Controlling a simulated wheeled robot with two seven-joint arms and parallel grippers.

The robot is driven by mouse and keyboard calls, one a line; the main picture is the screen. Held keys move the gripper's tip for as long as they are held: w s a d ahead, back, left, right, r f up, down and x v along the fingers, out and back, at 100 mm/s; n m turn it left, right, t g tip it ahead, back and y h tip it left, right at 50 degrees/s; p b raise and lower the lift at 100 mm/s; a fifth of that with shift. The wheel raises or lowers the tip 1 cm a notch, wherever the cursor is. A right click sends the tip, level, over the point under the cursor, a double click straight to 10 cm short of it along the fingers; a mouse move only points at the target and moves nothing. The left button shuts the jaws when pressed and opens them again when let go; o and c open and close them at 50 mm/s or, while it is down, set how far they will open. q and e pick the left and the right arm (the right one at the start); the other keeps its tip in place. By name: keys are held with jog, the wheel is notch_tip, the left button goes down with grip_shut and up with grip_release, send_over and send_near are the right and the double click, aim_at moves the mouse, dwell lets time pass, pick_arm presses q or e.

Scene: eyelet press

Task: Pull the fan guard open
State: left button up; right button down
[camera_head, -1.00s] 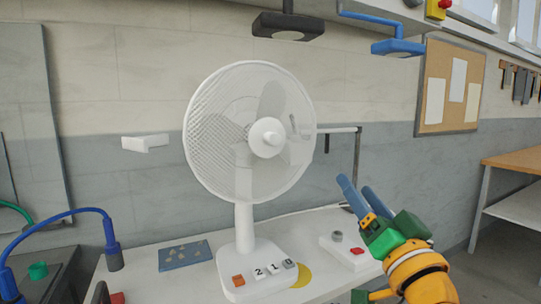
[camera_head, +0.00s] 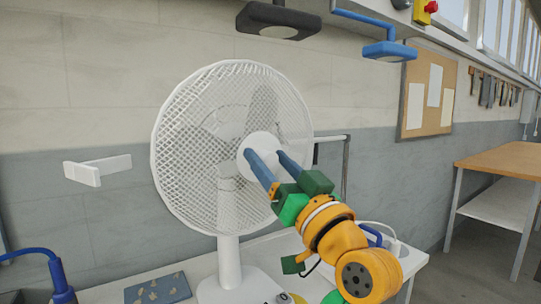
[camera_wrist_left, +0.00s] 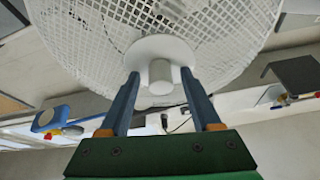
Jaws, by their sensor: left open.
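The fan (camera_head: 229,262) stands on a white table, and its round white mesh guard (camera_head: 190,140) faces me. At the guard's middle is a pale disc (camera_head: 262,140) with a short round knob, which shows well in the left wrist view (camera_wrist_left: 160,74). My left gripper (camera_head: 266,157) is open in front of the disc, its two blue fingers pointing at it. In the left wrist view the gripper (camera_wrist_left: 160,82) has the knob between its fingertips, with a gap on each side. Whether the fingers reach past the knob's face I cannot tell. My right gripper is not in view.
A white bracket (camera_head: 97,170) sticks out left of the fan. A black lamp-like fixture (camera_head: 277,20) and a blue one (camera_head: 389,50) hang above. A blue-grey plate (camera_head: 158,290) lies on the table at the front left. A wooden-topped bench (camera_head: 505,160) stands at the right.

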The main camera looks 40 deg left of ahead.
pick_arm(q)
jog(key=shift+d, duration=0.2)
jog(key=shift+c, duration=1.3)
jog(key=shift+s, duration=0.1)
grip_shut()
